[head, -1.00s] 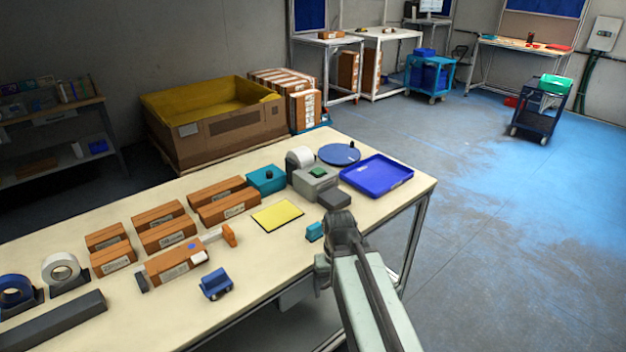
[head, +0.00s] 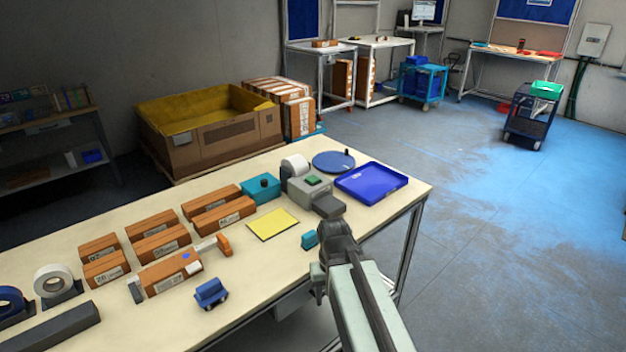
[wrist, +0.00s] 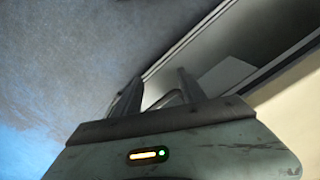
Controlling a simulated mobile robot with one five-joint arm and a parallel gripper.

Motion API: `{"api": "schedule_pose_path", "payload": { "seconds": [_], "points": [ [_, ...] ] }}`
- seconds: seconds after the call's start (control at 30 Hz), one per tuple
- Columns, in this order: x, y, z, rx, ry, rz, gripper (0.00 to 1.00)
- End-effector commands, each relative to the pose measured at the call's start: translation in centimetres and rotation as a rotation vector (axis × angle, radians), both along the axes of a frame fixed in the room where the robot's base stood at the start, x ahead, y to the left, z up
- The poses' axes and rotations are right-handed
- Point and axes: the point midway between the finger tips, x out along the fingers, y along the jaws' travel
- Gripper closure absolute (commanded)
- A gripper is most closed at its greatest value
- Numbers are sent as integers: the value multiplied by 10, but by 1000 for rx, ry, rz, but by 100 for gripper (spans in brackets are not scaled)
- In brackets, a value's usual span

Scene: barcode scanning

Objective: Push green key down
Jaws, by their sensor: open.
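The green key (head: 312,181) sits on top of a grey box-shaped device (head: 298,192) near the far right end of the table. Its top is in plain view in the head view; the wrist view does not show it. My gripper (wrist: 158,90) is open and empty in the wrist view, its two dark fingers apart over the floor and the table's side. In the head view my dark wrist is at the table's front edge, nearer than the device and apart from it; the fingertips are not clear there.
A dark grey block (head: 328,206) stands at the device's front right, with a blue tray (head: 371,182) beyond. A small teal block (head: 309,240) lies by my wrist. A teal box (head: 261,189) stands left of the device, and a yellow sheet (head: 273,224) lies in front.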

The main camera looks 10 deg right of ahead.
Motion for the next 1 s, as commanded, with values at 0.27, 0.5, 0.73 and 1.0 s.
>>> {"api": "schedule_pose_path", "payload": {
  "seconds": [0.27, 0.5, 0.73, 1.0],
  "points": [
    [0, 0, 0, 0, 0, 0, 100],
    [0, 0, 0, 0, 0, 0, 100],
    [0, 0, 0, 0, 0, 0, 100],
    [0, 0, 0, 0, 0, 0, 100]
  ]
}}
